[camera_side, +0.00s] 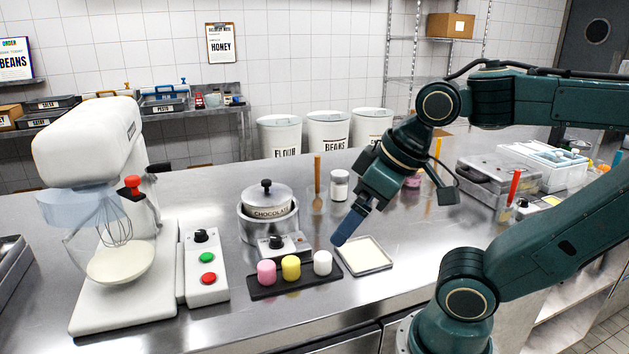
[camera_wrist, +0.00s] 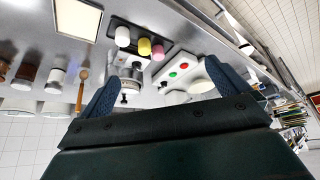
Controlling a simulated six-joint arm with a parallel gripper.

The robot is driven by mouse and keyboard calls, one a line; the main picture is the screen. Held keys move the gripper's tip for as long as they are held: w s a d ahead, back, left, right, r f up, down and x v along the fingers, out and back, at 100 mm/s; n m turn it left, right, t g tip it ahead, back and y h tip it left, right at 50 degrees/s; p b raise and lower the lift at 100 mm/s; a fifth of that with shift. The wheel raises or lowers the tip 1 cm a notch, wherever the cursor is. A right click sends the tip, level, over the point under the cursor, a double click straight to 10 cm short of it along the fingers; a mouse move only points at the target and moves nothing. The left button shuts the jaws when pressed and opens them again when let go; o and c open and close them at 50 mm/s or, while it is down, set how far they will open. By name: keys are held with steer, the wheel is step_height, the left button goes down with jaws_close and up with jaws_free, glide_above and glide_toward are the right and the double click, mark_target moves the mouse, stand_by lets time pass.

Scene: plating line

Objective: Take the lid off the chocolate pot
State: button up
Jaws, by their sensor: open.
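The chocolate pot (camera_side: 269,212) is cream with a dark "CHOCOLATE" label and sits inside a steel warmer (camera_side: 268,232) on the counter. Its grey lid (camera_side: 281,194) with a black knob (camera_side: 266,184) is on top. My gripper (camera_side: 345,236) is right of the pot and apart from it, above the counter beside the white-topped tray, with fingers pointing down-left. In the wrist view, my gripper (camera_wrist: 165,85) is open with nothing between its blue fingers. The pot and warmer (camera_wrist: 130,74) appear upside down beyond the fingers.
A wooden spoon (camera_side: 317,173) and a jar (camera_side: 339,186) are right of the pot. A mixer (camera_side: 90,150) stands left.

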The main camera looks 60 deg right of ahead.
steer(key=w+d+r+n+g, duration=0.1)
steer(key=w+d+r+n, duration=0.2)
steer(key=w+r, duration=0.4)
steer(key=n+g, duration=0.5)
steer(key=n, duration=0.6)
glide_above(266, 181)
steer(key=shift+d+f, duration=0.15)
steer(key=shift+f, duration=1.4)
steer(key=shift+f, duration=4.3)
